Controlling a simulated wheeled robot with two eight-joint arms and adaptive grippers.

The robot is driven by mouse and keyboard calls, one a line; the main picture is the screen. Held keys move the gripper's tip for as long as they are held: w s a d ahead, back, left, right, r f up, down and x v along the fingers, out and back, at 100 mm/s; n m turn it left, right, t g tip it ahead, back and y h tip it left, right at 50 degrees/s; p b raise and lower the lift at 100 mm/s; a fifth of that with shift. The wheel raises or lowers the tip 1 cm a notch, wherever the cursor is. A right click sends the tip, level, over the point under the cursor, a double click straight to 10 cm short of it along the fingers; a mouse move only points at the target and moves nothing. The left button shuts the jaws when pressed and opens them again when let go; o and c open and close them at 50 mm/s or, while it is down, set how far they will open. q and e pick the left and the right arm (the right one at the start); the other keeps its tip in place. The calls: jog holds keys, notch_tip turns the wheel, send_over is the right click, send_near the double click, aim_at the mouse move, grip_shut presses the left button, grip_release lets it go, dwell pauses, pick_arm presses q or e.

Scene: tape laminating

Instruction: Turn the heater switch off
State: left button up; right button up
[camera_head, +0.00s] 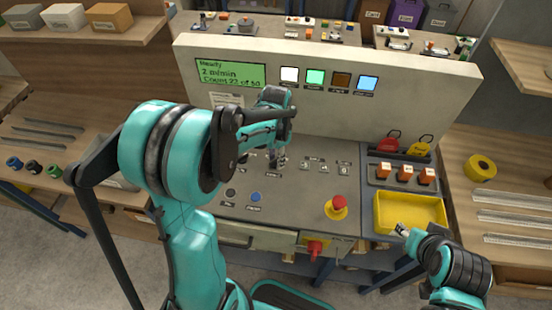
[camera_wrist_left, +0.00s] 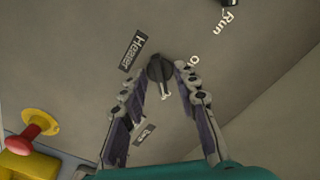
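The heater switch (camera_wrist_left: 157,69) is a small black rotary knob with a pale pointer, beside a label reading "Heater", on the grey panel in the left wrist view. My left gripper (camera_wrist_left: 161,78) is open, its two fingertips apart on either side of the knob. I cannot tell whether they touch it. In the head view my left gripper (camera_head: 277,160) points down at the middle of the panel and mostly hides the knob. My right gripper (camera_head: 402,230) is at the front of the yellow tray; its finger opening is too small to tell.
A red emergency button (camera_head: 338,204) sits to the right on the panel. A blue button (camera_head: 255,197) is near the front.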

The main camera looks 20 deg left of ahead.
pick_arm(q)
grip_shut()
jog(key=shift+n, duration=0.3)
jog(key=n, duration=1.3)
jog(key=shift+n+p, duration=0.3)
jog(key=shift+n, duration=1.9)
